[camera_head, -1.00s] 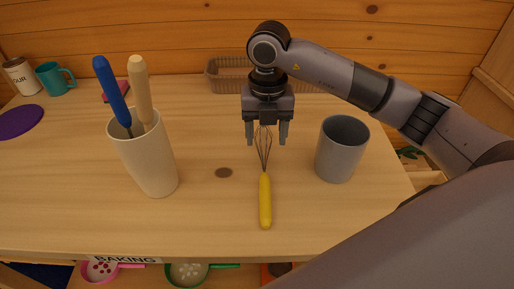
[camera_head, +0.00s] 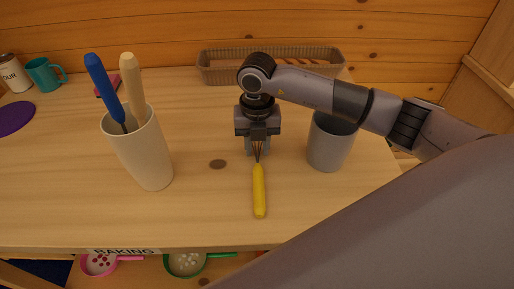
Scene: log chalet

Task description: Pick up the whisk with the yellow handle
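The whisk with the yellow handle (camera_head: 259,192) lies on the wooden counter (camera_head: 205,215), its handle toward me and its wire end away from me. My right gripper (camera_head: 257,151) is low over the wire end, pointing down. Its fingers are close together around the wires and look shut on them. The far part of the wire loops is hidden behind the gripper. The whisk still rests on the counter. My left gripper is not in view.
A grey cup (camera_head: 328,148) stands right of the gripper, partly behind my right arm. A white holder (camera_head: 143,155) with a blue-handled and a cream-handled utensil stands left. A woven basket (camera_head: 222,68) is at the back.

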